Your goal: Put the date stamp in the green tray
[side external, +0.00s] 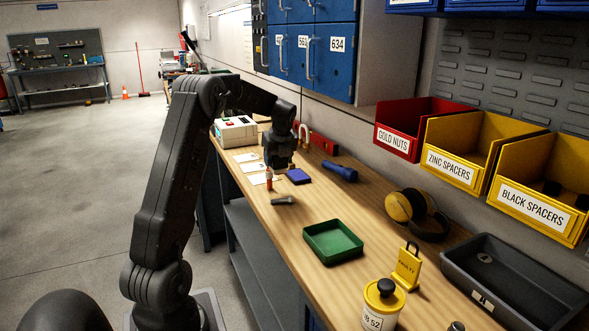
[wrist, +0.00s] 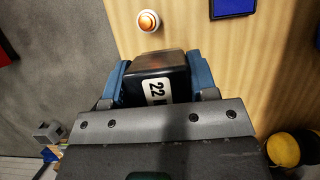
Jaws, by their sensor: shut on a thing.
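The date stamp (wrist: 165,65) is a dark block with a white label reading "22", seen between the blue fingers in the wrist view. My gripper (wrist: 157,80) is shut on it. In the side view my gripper (side external: 279,161) points down over the far part of the bench, beyond the blue pad; the stamp is hard to tell from the dark fingers there. I cannot tell whether it touches the bench. The green tray (side external: 333,259) is a shallow square tray, empty, on the bench nearer the camera and well away from my gripper.
Near my gripper are an orange-and-white item (side external: 269,180), a blue pad (side external: 299,176), a blue flashlight (side external: 340,171) and white cards (side external: 248,157). A small grey item (side external: 283,200) lies towards the tray.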

